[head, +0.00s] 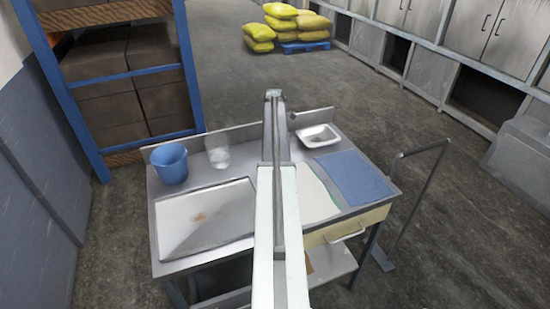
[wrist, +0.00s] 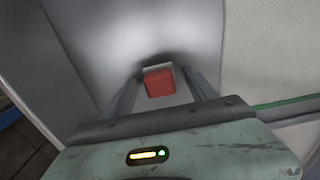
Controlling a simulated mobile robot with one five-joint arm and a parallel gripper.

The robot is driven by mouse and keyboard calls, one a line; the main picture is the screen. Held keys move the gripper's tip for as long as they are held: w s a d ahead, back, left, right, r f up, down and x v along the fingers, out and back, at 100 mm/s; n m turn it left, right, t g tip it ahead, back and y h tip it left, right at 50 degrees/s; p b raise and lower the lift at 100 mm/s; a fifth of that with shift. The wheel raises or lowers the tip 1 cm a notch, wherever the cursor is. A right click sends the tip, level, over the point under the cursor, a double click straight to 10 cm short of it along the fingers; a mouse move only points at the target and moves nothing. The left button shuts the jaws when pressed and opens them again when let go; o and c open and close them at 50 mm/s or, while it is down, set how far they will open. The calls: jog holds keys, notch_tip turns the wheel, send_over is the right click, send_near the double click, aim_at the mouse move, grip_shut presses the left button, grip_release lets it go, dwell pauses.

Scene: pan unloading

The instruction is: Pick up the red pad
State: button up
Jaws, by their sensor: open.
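The red pad (wrist: 159,83) shows in the wrist view as a small red block with a pale edge along its top and left. It lies against a smooth grey surface, between the two fingers of my gripper (wrist: 160,77). My gripper is open, with one finger on either side of the pad; I cannot tell whether either touches it. In the head view the pad does not show, and my arm covers the middle of the metal table (head: 160,249).
A shallow pan (head: 225,222) and a blue bucket (head: 170,165) are left of my arm, near a clear jar (head: 218,153). On the right are a white dish (head: 318,136), a blue mat (head: 355,178) and a green-edged white sheet (head: 318,200). A metal rail (head: 416,210) stands beyond the table's right end.

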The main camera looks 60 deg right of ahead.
grip_shut()
jog(key=shift+r+p, duration=0.55)
jog(key=shift+p, duration=0.2)
notch_tip(320, 180, up, 3)
jog(key=p, duration=0.3)
jog(key=shift+r, duration=0.1)
jog(key=s+a, duration=0.3)
jog(key=a, duration=0.1)
jog(key=s+a, duration=0.4)
jog(key=s+a+p, duration=0.1)
jog(key=s+a, duration=0.3)
jog(key=shift+r, duration=0.35)
jog(key=shift+d, duration=0.1)
